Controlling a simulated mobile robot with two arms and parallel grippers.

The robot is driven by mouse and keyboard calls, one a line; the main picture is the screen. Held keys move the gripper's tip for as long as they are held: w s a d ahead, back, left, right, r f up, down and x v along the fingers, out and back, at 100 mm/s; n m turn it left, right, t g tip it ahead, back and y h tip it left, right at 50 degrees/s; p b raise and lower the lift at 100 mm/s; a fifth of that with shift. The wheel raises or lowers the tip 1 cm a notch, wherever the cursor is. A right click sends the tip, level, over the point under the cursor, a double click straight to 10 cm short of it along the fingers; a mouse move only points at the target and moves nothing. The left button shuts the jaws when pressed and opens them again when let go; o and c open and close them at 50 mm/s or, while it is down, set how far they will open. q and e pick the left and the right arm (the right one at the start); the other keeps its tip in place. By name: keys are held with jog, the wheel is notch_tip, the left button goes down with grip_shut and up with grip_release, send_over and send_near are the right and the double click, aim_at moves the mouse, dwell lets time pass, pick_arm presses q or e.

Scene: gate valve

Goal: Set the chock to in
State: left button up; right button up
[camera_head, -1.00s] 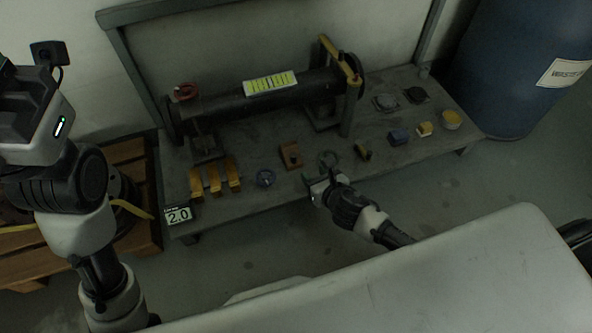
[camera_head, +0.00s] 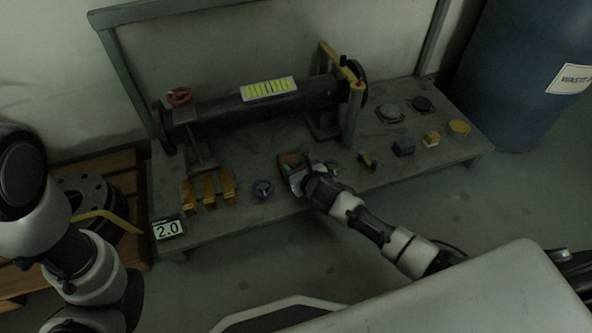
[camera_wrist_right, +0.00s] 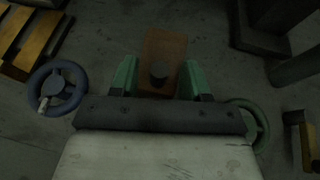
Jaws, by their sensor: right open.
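In the head view the block (camera_head: 286,160) shows just beyond my right gripper (camera_head: 297,174). In the right wrist view the green fingers of my right gripper (camera_wrist_right: 158,82) are open, one on each side of the block's near part. I cannot tell whether they touch it. My left arm shows at the left edge of the head view, but its gripper does not show.
A blue handwheel (camera_head: 263,189) lies left of the block and a green handwheel (camera_wrist_right: 247,124) lies right of it. Several yellow wooden pieces (camera_head: 210,190) stand farther left. A dark pipe (camera_head: 222,117) spans the bench behind. A yellow-black piece (camera_head: 367,160) lies to the right.

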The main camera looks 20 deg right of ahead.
aim_at(290, 155)
jog(key=shift+c, duration=0.5)
grip_shut()
jog(key=shift+w, duration=0.1)
jog(key=shift+w+r, duration=0.15)
jog(key=shift+w, duration=0.15)
jog(key=w, duration=0.4)
jog(key=shift+w+a, duration=0.1)
jog(key=shift+w, duration=0.2)
